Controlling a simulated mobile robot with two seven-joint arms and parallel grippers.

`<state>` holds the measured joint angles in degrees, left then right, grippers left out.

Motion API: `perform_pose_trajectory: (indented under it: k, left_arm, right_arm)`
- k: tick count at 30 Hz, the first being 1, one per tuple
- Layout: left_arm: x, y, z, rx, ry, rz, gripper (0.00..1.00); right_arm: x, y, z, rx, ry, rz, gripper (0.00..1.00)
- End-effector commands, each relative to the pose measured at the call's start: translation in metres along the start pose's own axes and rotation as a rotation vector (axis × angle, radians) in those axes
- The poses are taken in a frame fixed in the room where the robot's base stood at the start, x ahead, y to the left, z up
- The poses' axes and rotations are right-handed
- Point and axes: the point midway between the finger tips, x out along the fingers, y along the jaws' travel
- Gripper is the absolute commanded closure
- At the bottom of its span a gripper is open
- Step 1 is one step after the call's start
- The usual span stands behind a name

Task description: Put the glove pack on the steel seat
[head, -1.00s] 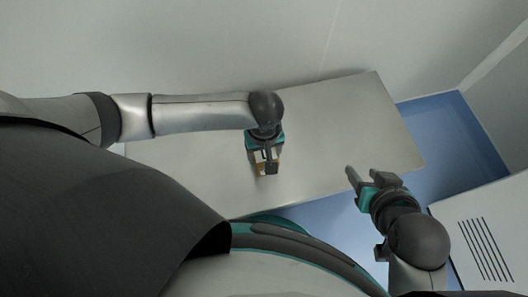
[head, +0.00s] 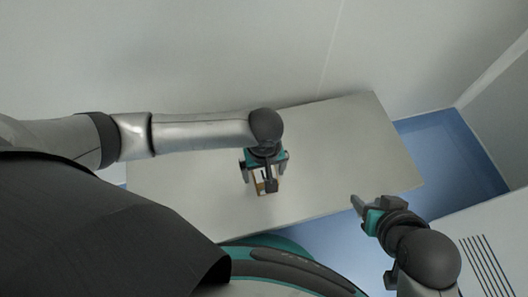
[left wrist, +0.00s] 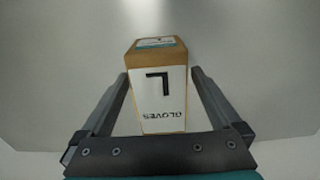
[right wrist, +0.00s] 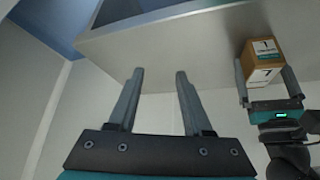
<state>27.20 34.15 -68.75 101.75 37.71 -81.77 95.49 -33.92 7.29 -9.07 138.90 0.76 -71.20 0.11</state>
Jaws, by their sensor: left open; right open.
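The glove pack (head: 260,187), a small brown box with white labels, rests on the steel seat (head: 335,155), as far as I can tell. My left gripper (head: 264,173) is open around it from above, one finger on each side. In the left wrist view the glove pack (left wrist: 160,100) shows an "L" and "GLOVES" label between the spread fingers, with a slight gap visible on each side. The right wrist view also shows the glove pack (right wrist: 263,62) by the seat's surface. My right gripper (head: 362,207) is open and empty beside the seat's right front corner.
A pale wall (head: 200,60) runs behind the seat. Blue floor (head: 450,150) shows to the right. A white cabinet with dark slots (head: 490,255) stands at the lower right, close to my right arm. The seat's right half is clear.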

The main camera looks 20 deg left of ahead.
Motion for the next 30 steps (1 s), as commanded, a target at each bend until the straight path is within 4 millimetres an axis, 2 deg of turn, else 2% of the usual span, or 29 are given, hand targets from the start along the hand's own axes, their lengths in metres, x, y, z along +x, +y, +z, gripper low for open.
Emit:
perform_pose_trajectory:
  k: [7, 18, 30]
  left_arm:
    - [-0.019, -0.001, 0.0, 0.001, -0.001, -0.001, 0.02]
    - [-0.055, 0.0, 0.001, 0.001, -0.001, 0.0, 0.02]
    - [-0.093, 0.0, 0.0, 0.0, -0.002, 0.001, 0.02]
  right_arm:
    - [-0.02, 0.015, 0.016, 0.015, -0.157, 0.042, 0.5]
    - [0.019, 0.015, 0.041, 0.014, -0.228, 0.035, 0.5]
    - [0.052, 0.014, 0.076, 0.013, -0.294, 0.03, 0.5]
